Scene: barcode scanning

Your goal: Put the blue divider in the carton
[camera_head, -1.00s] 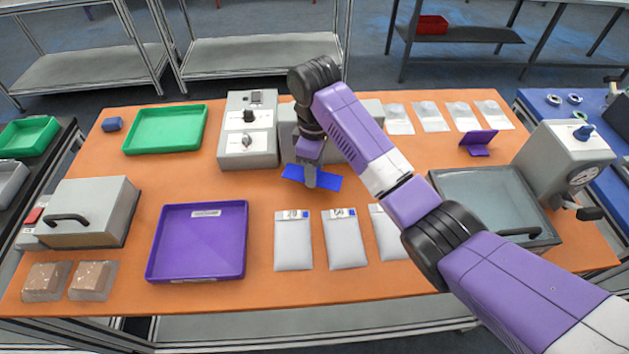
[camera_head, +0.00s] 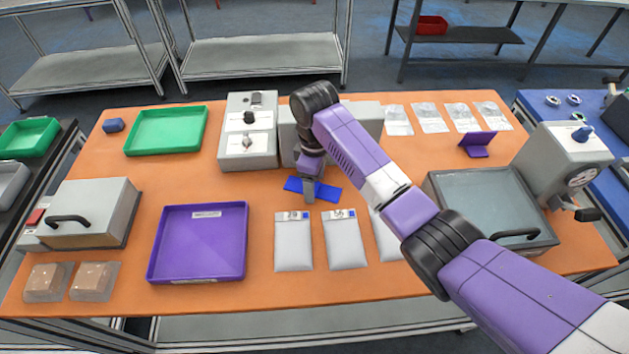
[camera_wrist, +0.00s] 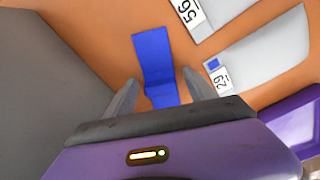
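The blue divider (camera_head: 326,193) is a bent blue plate near the middle of the orange table, in front of the grey boxes. It also shows in the wrist view (camera_wrist: 153,55), with a crease near its close end. My gripper (camera_head: 309,197) is over its middle in the head view. In the wrist view my gripper (camera_wrist: 160,78) has its fingers apart, one on each side of the divider's near part, with narrow gaps seen. Part of the divider is hidden behind the gripper. I cannot make out a carton in either view.
White numbered pouches (camera_head: 293,243) lie just in front, and a purple tray (camera_head: 246,240) is at front left. A grey control box (camera_head: 233,158) stands behind. A glass-topped unit (camera_head: 490,205) is at right, near a purple stand (camera_head: 478,146). A green tray (camera_head: 129,146) is at back left.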

